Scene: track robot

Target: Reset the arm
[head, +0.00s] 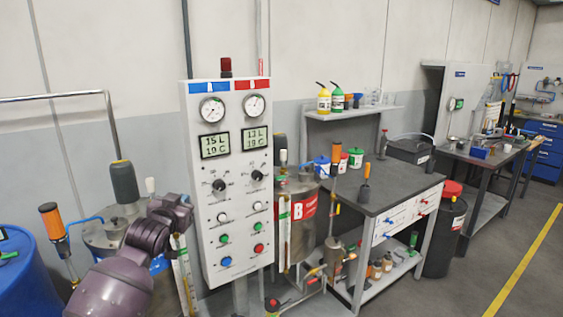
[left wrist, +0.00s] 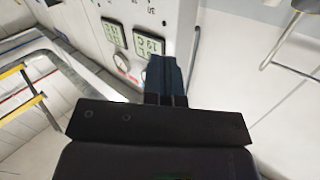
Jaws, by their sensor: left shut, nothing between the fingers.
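My left arm comes in from the lower left of the head view as a purple arm. Its gripper (head: 170,214) is near the left edge of the white control panel (head: 233,235), in front of the metal tank on the left. In the left wrist view the gripper's dark fingers (left wrist: 166,75) are together with nothing between them. They point toward the panel, whose two displays and a gauge show behind them. I cannot tell whether the fingers touch the panel. My right gripper is in neither view.
A blue barrel (head: 28,275) stands at the lower left. A metal tank labelled B (head: 300,235) stands right of the panel. A grey workbench (head: 385,190) with bottles and a lower shelf stands further right, beside a black bin (head: 443,240). The floor at the right is clear.

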